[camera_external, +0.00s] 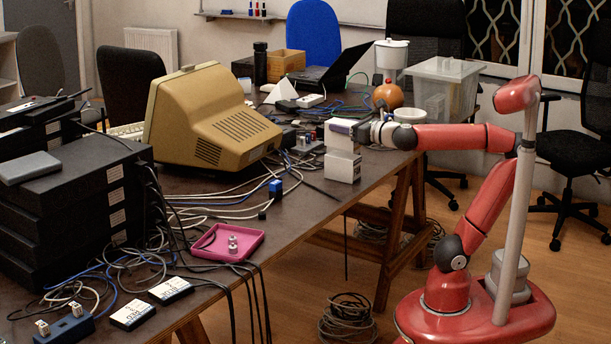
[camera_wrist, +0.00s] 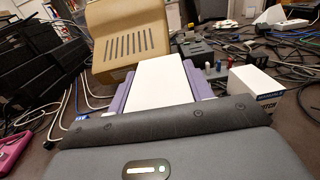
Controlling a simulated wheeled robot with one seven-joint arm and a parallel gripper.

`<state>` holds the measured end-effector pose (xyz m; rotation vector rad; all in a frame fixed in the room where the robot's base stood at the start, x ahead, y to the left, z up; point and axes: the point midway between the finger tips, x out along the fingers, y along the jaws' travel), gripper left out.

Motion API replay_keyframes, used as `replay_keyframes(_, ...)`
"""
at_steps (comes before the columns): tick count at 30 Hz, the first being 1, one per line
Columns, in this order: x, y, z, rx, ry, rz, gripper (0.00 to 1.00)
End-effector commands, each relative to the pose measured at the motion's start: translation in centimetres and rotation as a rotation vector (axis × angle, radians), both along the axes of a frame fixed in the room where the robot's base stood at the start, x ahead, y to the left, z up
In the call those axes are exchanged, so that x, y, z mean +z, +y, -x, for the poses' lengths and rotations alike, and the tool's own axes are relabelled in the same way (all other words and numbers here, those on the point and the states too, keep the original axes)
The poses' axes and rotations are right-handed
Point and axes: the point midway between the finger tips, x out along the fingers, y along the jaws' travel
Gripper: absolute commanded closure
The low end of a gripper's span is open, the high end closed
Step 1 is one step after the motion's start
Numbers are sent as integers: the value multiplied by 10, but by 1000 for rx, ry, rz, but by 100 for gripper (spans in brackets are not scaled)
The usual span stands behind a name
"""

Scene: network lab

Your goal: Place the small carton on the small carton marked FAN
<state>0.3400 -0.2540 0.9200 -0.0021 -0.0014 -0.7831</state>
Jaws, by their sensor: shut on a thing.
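My gripper (camera_external: 352,128) is shut on a small white carton (camera_external: 340,136) near the table's right edge. In the wrist view the held carton (camera_wrist: 161,84) shows as a plain white face between the two purple fingers. A second small white carton (camera_external: 343,167) shows directly below the held one in the external view; its print is too small to read. I cannot tell whether the two touch. In the wrist view a white carton (camera_wrist: 254,88) with partly readable print, ending in "TCH", stands right of my gripper. I cannot read FAN on any carton.
A beige monitor (camera_external: 212,117) stands to the left, with cables (camera_external: 225,195) around it. A pink tray (camera_external: 228,243) lies nearer the camera. An orange ball (camera_external: 388,95), a white bowl (camera_external: 409,115) and a clear bin (camera_external: 443,90) stand behind my gripper.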

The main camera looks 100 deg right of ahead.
Motion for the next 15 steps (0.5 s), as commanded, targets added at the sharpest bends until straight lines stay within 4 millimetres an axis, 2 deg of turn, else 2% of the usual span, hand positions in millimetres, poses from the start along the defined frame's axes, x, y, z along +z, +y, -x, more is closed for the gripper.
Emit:
replay_keyframes(1,-13,0,0,1,2,-1,76)
replay_keyframes(4,-25,0,0,1,1,-1,76)
replay_keyframes(15,-28,0,0,-1,0,0,76)
